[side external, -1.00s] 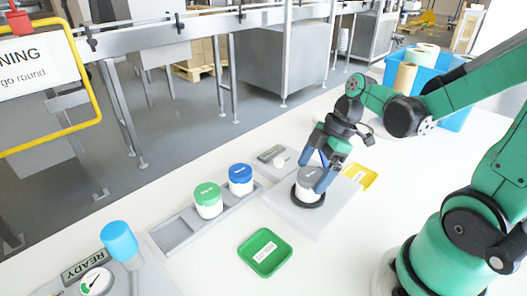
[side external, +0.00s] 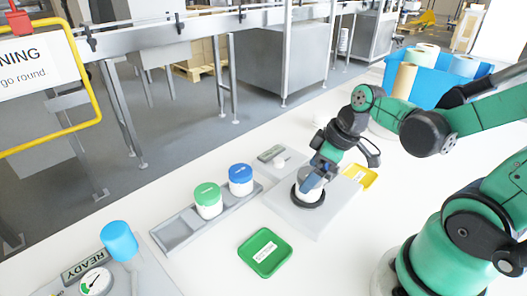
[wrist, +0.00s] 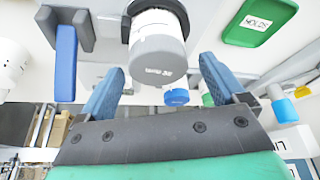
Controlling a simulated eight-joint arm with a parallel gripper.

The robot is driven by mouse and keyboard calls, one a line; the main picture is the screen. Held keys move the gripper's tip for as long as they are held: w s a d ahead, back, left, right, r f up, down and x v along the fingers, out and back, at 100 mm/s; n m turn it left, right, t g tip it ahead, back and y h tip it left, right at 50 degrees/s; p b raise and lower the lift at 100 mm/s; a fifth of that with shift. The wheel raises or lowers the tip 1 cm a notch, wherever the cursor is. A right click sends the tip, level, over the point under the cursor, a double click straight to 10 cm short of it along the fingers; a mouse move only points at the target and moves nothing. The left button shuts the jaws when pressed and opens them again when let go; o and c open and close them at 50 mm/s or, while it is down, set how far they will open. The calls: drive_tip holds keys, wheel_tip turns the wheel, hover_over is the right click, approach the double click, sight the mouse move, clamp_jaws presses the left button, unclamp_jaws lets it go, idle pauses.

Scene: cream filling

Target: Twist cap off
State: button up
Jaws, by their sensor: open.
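A white jar (wrist: 155,19) with a grey cap (wrist: 158,58) stands upright in a black ring (side external: 309,201) on a light grey plate (side external: 318,221). The cap is on the jar. In the wrist view my gripper (wrist: 161,66) is open, with one blue finger on each side of the cap and gaps visible between them. In the side view my gripper (side external: 312,180) points down at the jar, and a finger hides part of it. I cannot tell from the side whether a finger touches the cap.
A grey rack (side external: 173,236) holds a green-capped jar (side external: 208,200) and a blue-capped jar (side external: 240,180). A green tray (side external: 265,252) lies in front and a yellow tray (side external: 360,175) to the right. A blue bin (side external: 430,85) with rolls stands behind.

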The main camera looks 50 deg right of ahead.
sight(303, 173)
drive_tip(key=c, duration=1.3)
drive_tip(key=shift+c, duration=0.2)
drive_tip(key=shift+r, duration=0.2)
clamp_jaws()
drive_tip(key=shift+r, duration=1.45)
